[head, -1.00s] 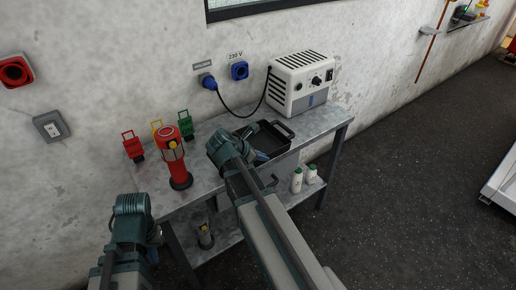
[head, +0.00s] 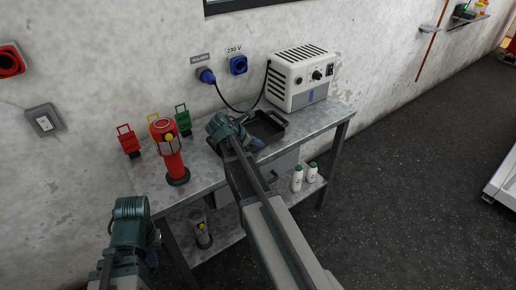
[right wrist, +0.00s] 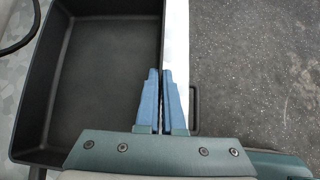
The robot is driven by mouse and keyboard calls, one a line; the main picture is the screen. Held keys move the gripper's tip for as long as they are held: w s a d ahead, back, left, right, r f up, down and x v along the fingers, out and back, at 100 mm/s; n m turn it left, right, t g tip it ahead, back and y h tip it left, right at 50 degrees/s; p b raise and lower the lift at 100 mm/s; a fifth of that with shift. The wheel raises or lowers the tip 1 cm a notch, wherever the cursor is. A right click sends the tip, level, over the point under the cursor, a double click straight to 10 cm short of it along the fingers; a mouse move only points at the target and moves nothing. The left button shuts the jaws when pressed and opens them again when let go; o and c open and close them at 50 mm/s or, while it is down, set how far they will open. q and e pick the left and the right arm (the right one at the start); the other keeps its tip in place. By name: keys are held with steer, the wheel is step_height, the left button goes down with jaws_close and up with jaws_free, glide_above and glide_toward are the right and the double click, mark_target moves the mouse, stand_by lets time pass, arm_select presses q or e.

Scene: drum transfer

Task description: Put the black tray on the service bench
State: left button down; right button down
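The black tray (head: 283,121) is a shallow rectangular pan at the service bench (head: 314,121), in front of the white box. It lies flat on the bench top or just above it; I cannot tell which. In the right wrist view the tray (right wrist: 105,90) fills the left side and looks empty. My right gripper (right wrist: 163,72) has its blue fingers close together at the tray's right wall, with the rim between them. In the head view my right wrist hides part of the tray. My left gripper (head: 156,238) is low at the left, away from the tray, its fingers mostly hidden.
A white box (head: 300,80) with a cable stands behind the tray. A red lantern (head: 168,150) and red, yellow and green pieces stand on the bench's left part. White bottles (head: 297,179) and another lamp (head: 201,232) are on the lower shelf.

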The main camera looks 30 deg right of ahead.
steer(key=shift+f, duration=0.15)
steer(key=shift+f, duration=0.15)
steer(key=c, duration=1)
jaws_free()
steer(key=shift+c, duration=0.2)
steer(key=shift+r, duration=0.25)
steer(key=p+v, duration=0.8)
steer(key=v, duration=0.4)
steer(key=shift+p, duration=0.35)
